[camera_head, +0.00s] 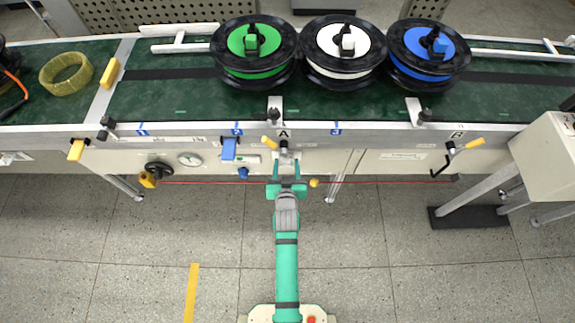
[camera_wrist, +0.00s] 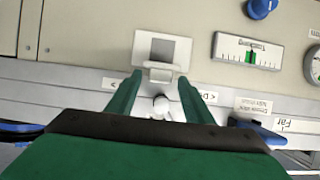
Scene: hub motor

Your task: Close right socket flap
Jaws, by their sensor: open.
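A pale socket plate (camera_wrist: 172,46) with a grey square face is on the cream front panel in the wrist view. A light flap (camera_wrist: 160,73) stands out at its lower edge in that picture and seems to be raised; its exact angle is hard to tell. My gripper (camera_wrist: 161,78) is open, with one green finger on each side of the flap and nothing clearly held. Whether a finger touches the flap cannot be told. In the head view my gripper (camera_head: 286,167) is at the panel below the "A" mark, and mostly hides the socket.
A blue socket-like box (camera_head: 229,148), a blue knob (camera_head: 243,173) and a round gauge (camera_head: 190,159) are left of my gripper. A yellow-tipped lever (camera_head: 270,142) is just above. Green, white and blue spools lie on the conveyor (camera_head: 180,110). The floor is mostly clear.

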